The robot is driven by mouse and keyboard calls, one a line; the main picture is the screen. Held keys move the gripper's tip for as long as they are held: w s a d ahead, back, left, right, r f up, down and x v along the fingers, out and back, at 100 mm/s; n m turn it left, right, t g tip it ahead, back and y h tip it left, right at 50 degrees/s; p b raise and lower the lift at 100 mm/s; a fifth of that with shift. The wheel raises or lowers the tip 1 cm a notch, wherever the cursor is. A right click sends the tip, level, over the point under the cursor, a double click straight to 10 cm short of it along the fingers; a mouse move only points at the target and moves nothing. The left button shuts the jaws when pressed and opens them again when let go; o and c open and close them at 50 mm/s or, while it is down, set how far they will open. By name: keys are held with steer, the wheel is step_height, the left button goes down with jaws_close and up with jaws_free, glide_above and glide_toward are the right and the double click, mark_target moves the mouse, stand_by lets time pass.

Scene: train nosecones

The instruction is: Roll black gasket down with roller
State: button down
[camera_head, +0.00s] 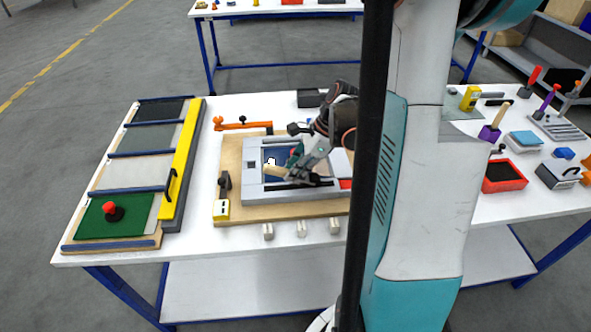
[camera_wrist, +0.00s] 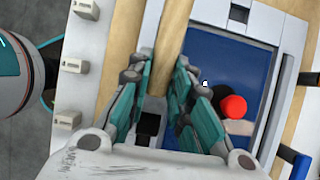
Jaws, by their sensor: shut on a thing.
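My gripper (camera_head: 291,174) is over the front part of a grey window frame (camera_head: 252,190) with a blue pane (camera_head: 283,157). It is shut on a tan wooden piece, apparently the roller's handle (camera_head: 273,172). In the wrist view this piece (camera_wrist: 174,38) runs up between the teal fingers (camera_wrist: 163,70). The roller's working end cannot be made out. A black strip (camera_head: 285,186), likely the gasket, lies along the frame's front edge, partly under my gripper. Whether it is pressed flat, or touched by the roller, cannot be told.
A red knob (camera_wrist: 235,107) stands over the blue pane, beside my fingers. The frame lies on a wooden board (camera_head: 230,165) with an orange clamp (camera_head: 240,125) behind. Left are coloured panels and a yellow bar (camera_head: 185,160). Several tools and a red tray (camera_head: 503,175) are right.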

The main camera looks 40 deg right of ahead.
mark_target(310, 178)
steer(key=shift+s+d, duration=0.3)
steer(key=shift+d, duration=0.15)
steer(key=shift+s+d, duration=0.2)
steer(key=shift+d, duration=0.05)
steer(key=shift+s+d, duration=0.3)
steer(key=shift+d, duration=0.2)
stand_by(1.7)
steer(key=shift+s+d, duration=0.2)
steer(key=shift+d, duration=0.1)
steer(key=shift+s+d+b, duration=0.2)
steer(key=shift+d+b, duration=0.05)
steer(key=shift+b, duration=0.2)
stand_by(0.8)
stand_by(0.5)
steer(key=shift+r+p, duration=2.25)
steer(key=shift+r, duration=0.85)
steer(key=shift+f, duration=0.1)
